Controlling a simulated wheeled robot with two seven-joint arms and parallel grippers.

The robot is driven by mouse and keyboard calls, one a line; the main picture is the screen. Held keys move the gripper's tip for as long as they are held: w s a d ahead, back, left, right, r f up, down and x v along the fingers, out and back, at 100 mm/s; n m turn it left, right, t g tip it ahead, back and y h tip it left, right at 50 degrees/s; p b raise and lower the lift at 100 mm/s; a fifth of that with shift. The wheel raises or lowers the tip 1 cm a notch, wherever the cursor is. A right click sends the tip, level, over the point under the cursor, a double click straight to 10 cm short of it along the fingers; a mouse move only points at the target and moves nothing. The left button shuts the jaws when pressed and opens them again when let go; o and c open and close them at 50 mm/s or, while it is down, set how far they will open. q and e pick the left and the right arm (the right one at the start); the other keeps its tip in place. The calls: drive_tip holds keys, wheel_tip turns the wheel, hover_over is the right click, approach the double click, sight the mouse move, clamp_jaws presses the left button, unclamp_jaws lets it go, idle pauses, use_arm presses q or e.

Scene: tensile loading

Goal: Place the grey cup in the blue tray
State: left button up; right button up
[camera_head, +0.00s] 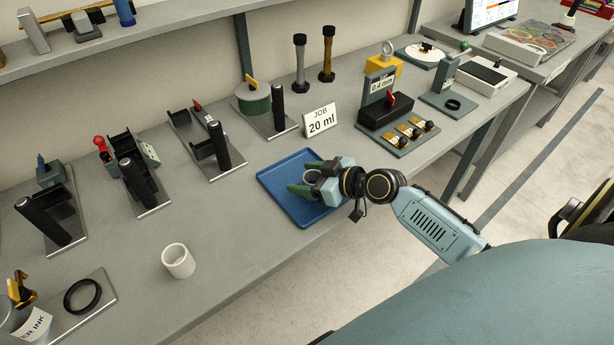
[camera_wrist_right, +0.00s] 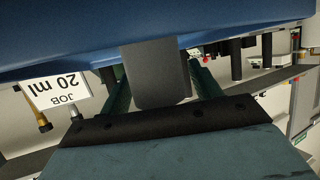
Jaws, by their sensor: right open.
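The grey cup (camera_head: 311,177) is in the blue tray (camera_head: 272,181), between the fingers of my right gripper (camera_head: 302,179). Only part of its rim and inside shows in the head view. In the upside-down right wrist view the cup (camera_wrist_right: 155,72) appears upright, with its base against the tray (camera_wrist_right: 60,45). The green fingers of my right gripper (camera_wrist_right: 162,85) stand on either side of it, open, with a gap visible on at least one side. My left gripper is not in view.
A white cup (camera_head: 178,261) stands on the bench to the left of the tray. A "JOB 20 ml" card (camera_head: 320,120) stands behind the tray. Several black-post fixtures (camera_head: 211,146) line the bench's back left. A 0.4 mm fixture (camera_head: 385,108) stands to the right.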

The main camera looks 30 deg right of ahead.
drive_tip(key=shift+r, duration=0.1)
drive_tip(key=v, duration=1)
drive_tip(key=shift+s+d, duration=0.1)
drive_tip(key=shift+s, duration=0.1)
drive_tip(key=shift+v, duration=0.8)
drive_tip(key=shift+w+r, duration=0.1)
